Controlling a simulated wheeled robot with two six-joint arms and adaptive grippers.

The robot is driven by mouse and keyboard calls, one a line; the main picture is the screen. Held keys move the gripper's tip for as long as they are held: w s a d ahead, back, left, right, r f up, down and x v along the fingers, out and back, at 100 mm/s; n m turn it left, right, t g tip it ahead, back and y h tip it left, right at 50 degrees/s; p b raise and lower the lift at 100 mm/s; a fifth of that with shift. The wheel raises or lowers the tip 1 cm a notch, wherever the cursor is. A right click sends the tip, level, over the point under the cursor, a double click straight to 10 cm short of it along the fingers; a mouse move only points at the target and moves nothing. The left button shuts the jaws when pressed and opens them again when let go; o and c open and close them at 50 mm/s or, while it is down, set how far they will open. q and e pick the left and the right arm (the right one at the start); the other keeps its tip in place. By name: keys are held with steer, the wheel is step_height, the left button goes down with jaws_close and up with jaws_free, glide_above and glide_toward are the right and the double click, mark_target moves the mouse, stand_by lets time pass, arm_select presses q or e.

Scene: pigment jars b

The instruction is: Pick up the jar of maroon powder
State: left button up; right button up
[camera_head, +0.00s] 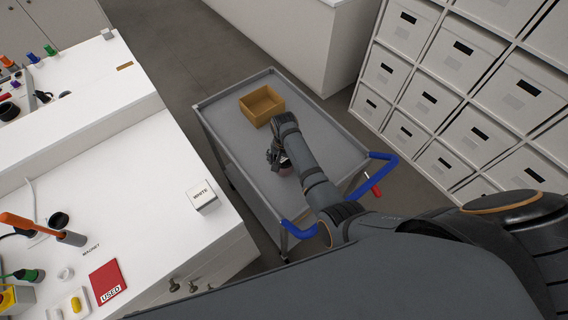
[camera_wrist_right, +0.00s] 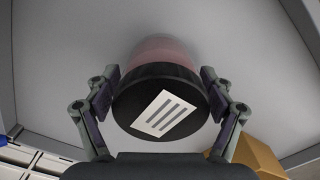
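A jar with a round black lid and a pinkish-red body (camera_wrist_right: 165,50) stands on the grey cart, and a white label with dark bars lies on its lid. In the head view, part of the jar (camera_head: 286,169) shows beside my right gripper (camera_head: 275,156). In the right wrist view, the two fingers of my right gripper (camera_wrist_right: 161,90) are spread, one on each side of the jar and close to the lid's edge. Whether the pads touch the jar is hard to tell. My left gripper is not in view.
An open tan box (camera_head: 262,105) stands on the far part of the cart (camera_head: 222,118), which has a raised rim and blue handles (camera_head: 372,172). A white counter (camera_head: 130,190) with a white cube (camera_head: 203,197) stands to the left. Shelves of boxes stand at right.

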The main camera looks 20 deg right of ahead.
steer(key=c, duration=0.9)
